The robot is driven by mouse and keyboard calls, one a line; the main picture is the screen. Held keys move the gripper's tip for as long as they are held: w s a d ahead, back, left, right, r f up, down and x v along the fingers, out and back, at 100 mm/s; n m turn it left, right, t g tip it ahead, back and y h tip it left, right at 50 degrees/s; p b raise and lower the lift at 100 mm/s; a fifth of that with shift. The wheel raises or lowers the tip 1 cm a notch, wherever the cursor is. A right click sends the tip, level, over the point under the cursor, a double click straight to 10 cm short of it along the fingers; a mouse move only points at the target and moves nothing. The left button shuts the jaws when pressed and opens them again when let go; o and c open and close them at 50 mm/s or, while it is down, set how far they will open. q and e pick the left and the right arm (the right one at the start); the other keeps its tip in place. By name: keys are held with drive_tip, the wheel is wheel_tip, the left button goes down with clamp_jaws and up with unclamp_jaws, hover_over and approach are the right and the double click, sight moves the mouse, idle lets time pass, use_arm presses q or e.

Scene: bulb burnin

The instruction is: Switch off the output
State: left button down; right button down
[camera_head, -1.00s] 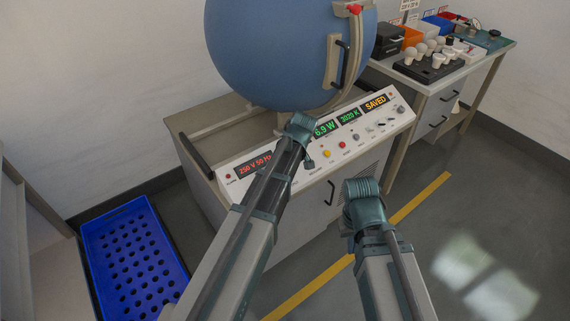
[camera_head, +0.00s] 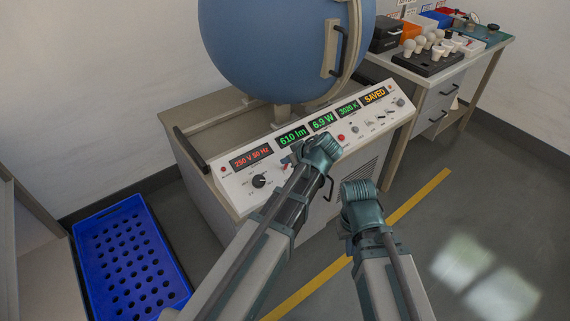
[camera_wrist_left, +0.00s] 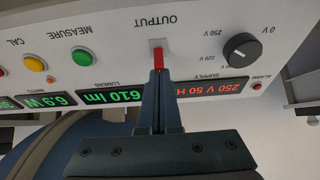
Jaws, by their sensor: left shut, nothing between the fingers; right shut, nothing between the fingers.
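The console panel (camera_head: 228,184) slopes in front of the blue sphere. In the left wrist view, which shows the panel upside down, a red lever (camera_wrist_left: 158,58) sits in a pale plate under the OUTPUT label (camera_wrist_left: 155,20). The lever points toward the display side. My left gripper (camera_wrist_left: 158,76) is shut and empty, its fingertips right at the lever's end; contact cannot be told. In the head view my left gripper (camera_head: 291,158) is over the panel and hides part of it. My right gripper (camera_head: 361,186) is shut and empty, in front of the console, apart from it.
Displays read 250 V 50 Hz (camera_head: 252,157), 610 lm (camera_head: 293,136), 6.9 W, 3020 K and SAVED. A black supply knob (camera_wrist_left: 241,47) is beside the lever. A yellow button (camera_wrist_left: 34,64) and green button (camera_wrist_left: 55,58) are on its other side. A blue crate (camera_head: 130,255) stands left.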

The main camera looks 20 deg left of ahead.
use_arm(q)
drive_tip(key=f+t+y+b, duration=0.1)
drive_tip(key=b, duration=0.1)
drive_tip(key=s+d+t+y+b, duration=0.1)
drive_tip(key=b, duration=0.2)
drive_tip(key=shift+d+f+y+b, duration=0.1)
drive_tip(key=shift+f+y+b, duration=0.25)
drive_tip(key=shift+y, duration=0.05)
drive_tip(key=shift+d+r+p, duration=0.1)
drive_tip(key=shift+r+p, duration=0.5)
drive_tip(key=shift+s+d+r, duration=0.15)
drive_tip(key=shift+s+d, duration=0.3)
drive_tip(key=shift+d, duration=0.1)
drive_tip(key=shift+s+d+p, duration=0.1)
drive_tip(key=shift+p, duration=0.2)
